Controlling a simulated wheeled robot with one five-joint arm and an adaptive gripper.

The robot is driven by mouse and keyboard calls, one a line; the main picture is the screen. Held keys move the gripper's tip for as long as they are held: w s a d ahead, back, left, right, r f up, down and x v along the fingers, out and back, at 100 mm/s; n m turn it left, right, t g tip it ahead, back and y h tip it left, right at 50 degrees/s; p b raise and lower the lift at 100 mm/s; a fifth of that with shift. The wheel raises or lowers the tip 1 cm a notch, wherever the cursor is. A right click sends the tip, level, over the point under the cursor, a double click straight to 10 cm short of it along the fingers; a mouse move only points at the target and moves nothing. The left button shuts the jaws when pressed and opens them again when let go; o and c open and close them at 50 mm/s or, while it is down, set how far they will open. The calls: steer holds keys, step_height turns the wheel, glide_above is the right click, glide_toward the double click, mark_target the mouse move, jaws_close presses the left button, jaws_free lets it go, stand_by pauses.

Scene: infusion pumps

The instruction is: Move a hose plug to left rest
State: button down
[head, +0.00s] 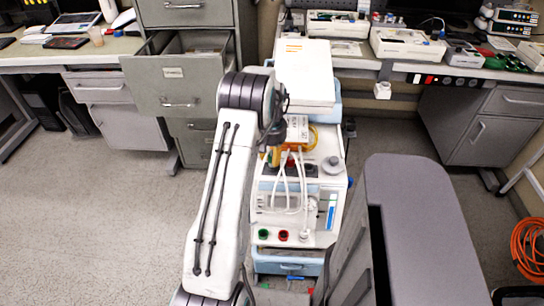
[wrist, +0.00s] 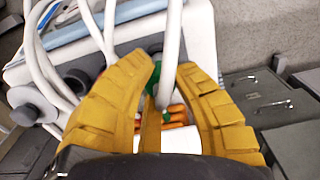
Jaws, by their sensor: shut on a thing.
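My gripper (wrist: 163,68) has two yellow ribbed fingers that close in on a white hose (wrist: 172,35) at its plug end. A green part (wrist: 154,72) shows between the fingertips; the fingers hide much of the plug. In the head view my gripper (head: 274,156) is partly hidden by my arm, over the back of the white pump unit (head: 325,205). Other white hoses (head: 294,190) hang at the unit's front. They also show at the upper left of the wrist view (wrist: 95,25). The left rest cannot be made out clearly.
The unit's front has a green port (head: 263,234) and a red port (head: 283,236). A white box (head: 305,75) stands behind the unit. A drawer cabinet (head: 178,85) with an open drawer stands at the back left. Grey floor (head: 90,220) is clear to the left.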

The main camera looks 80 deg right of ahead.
steer(key=shift+f+b, duration=0.3)
steer(key=shift+f, duration=0.25)
steer(key=c, duration=1.1)
jaws_free()
